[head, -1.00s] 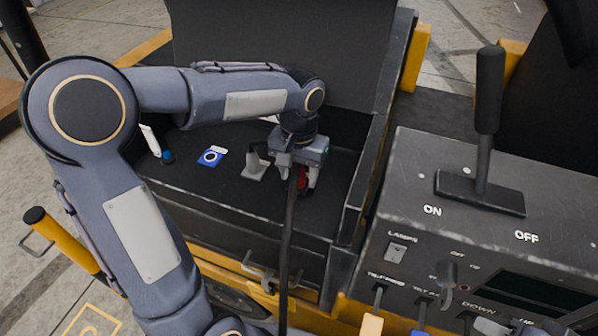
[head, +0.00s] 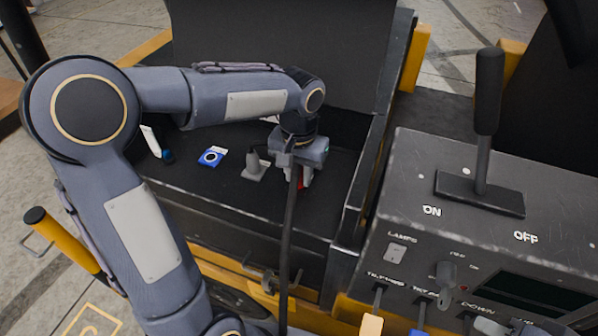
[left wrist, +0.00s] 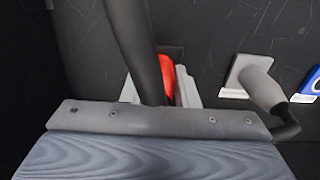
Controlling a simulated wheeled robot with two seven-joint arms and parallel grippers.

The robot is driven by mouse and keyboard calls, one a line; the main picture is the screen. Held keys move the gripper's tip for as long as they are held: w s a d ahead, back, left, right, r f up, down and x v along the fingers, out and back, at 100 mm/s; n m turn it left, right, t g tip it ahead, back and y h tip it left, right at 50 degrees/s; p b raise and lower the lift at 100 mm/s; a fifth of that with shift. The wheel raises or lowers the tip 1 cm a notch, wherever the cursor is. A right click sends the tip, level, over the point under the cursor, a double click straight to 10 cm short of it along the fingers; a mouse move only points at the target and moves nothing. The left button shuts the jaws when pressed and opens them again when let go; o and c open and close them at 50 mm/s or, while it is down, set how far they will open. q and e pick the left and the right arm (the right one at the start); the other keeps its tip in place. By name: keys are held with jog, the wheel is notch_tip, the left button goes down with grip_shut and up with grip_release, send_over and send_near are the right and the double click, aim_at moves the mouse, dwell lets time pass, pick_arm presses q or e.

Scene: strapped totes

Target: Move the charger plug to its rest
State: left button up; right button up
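The red charger plug (left wrist: 169,82) is between the pale fingers of my left gripper (left wrist: 163,92). One finger lies against its side; the black cable (left wrist: 145,50) hides part of the other side. The gripper looks shut on the plug. In the head view my left gripper (head: 300,178) is low over the black box top, with a bit of red between its fingers. A grey holder (head: 254,171) with an upright post stands just left of it, perhaps the rest; the left wrist view shows it empty of the plug (left wrist: 240,78). My right gripper is not in view.
The cable (head: 287,235) hangs over the box's front edge. A raised black lid stands behind. A control console (head: 410,190) with a lever (head: 485,120) stands at the right.

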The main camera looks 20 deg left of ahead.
pick_arm(q)
grip_shut()
jog(key=shift+r, duration=0.1)
jog(key=shift+r+p, duration=2.6)
jog(key=shift+r, duration=0.35)
